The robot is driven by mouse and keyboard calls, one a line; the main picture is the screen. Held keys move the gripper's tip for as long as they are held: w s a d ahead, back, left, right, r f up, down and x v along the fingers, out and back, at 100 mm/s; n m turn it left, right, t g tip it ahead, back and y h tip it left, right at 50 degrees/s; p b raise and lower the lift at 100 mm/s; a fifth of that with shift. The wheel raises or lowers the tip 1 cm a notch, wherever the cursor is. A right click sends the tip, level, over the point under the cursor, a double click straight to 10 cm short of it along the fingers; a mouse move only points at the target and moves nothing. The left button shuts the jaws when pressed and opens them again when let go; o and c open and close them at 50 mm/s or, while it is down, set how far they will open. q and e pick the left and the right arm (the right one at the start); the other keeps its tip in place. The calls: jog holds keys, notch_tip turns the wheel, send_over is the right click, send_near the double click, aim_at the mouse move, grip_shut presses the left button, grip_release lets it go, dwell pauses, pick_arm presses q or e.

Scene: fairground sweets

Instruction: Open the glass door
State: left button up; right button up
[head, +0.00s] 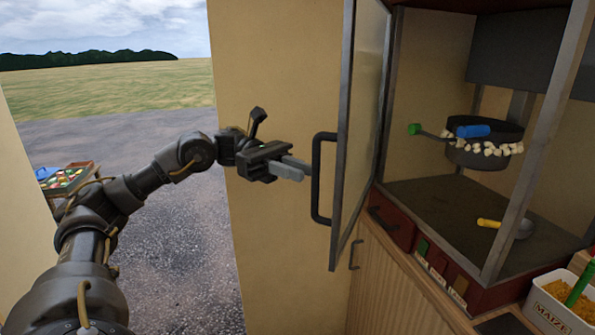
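The glass door (363,95) has a grey metal frame and stands swung outward from the left front of the popcorn cabinet, so the cabinet's front is uncovered. Its dark bar handle (316,182) is on the outer face, near the free edge. My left gripper (304,174) is just left of the handle, with its fingertips pointing at it and close to it. I see no finger wrapped around the bar. The two fingers look close together from this angle, and whether they are parted is unclear. My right gripper is out of view.
Inside the cabinet hang a dark kettle (487,155) with popcorn and a blue-and-green-ended rod. A yellow-handled scoop (505,226) lies on its floor. A white maize tub (556,309) stands at lower right. A beige wall panel (285,270) is behind my gripper.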

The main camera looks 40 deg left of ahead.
pick_arm(q)
jog(key=a, duration=1)
jog(key=shift+a, duration=0.25)
